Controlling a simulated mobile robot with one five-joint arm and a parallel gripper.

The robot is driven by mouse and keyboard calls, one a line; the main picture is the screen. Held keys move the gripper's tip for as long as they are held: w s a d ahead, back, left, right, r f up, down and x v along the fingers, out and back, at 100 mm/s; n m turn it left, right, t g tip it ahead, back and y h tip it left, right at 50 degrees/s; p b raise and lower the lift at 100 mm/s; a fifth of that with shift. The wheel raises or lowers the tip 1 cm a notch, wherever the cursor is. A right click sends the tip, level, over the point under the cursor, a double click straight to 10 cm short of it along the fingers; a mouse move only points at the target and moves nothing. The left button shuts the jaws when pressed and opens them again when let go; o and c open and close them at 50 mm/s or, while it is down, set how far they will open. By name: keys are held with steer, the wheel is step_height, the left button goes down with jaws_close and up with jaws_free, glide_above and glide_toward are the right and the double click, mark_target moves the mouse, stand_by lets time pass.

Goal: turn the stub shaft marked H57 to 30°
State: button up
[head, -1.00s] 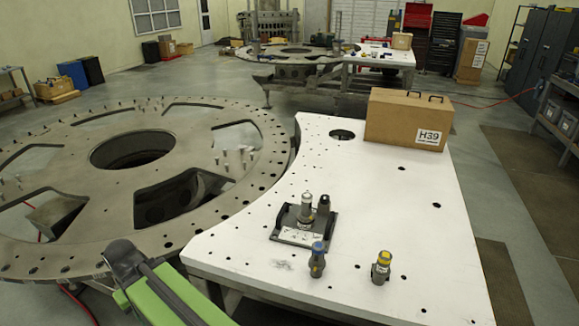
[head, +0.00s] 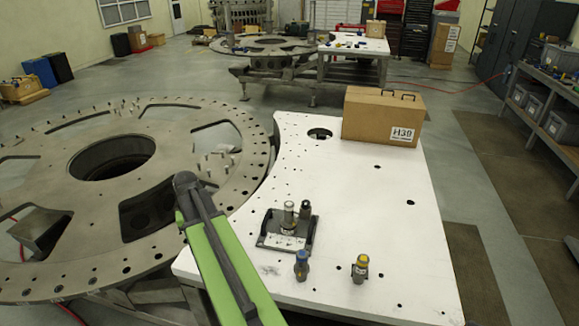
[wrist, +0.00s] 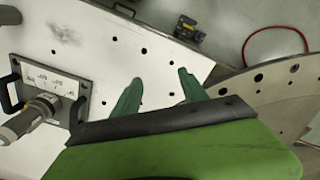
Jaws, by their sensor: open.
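A dark bracketed fixture (head: 272,241) stands on the white table, with a white label plate on its front. A silver upright shaft (head: 289,213) and a shorter black one (head: 305,210) rise from it. No H57 marking is legible, so I cannot tell which shaft bears it. In the wrist view the fixture (wrist: 82,93) is at the left edge, with the silver shaft (wrist: 28,118) pointing to the lower left. My gripper (wrist: 160,76) is open and empty, its two green fingers apart over the white table, to the right of the fixture. The fingers are not distinguishable in the head view.
A blue-topped tool (head: 301,265) and a yellow-topped one (head: 359,268) stand near the front of the white table (head: 380,230). A box marked H39 (head: 383,117) sits at the back. A large round metal plate (head: 60,180) adjoins on the left. The table's right side is clear.

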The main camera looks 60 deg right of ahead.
steer(key=s+d+r+m+p, duration=0.2)
steer(key=s+d+r, duration=0.15)
steer(key=d, duration=0.45)
steer(key=s+d+r+m+p, duration=0.2)
steer(key=s+d+r+p, duration=0.15)
steer(key=d, duration=0.45)
steer(key=m+p, duration=0.3)
glide_toward(289, 203)
steer(key=shift+w+a+f, duration=0.1)
steer(key=shift+a, duration=0.1)
steer(key=shift+s+d, duration=0.2)
step_height(289, 203, down, 9)
steer(key=b, duration=0.9)
steer(key=shift+a+f, duration=0.1)
steer(key=shift+f, duration=0.05)
steer(key=shift+c, duration=0.3)
steer(key=c, duration=1)
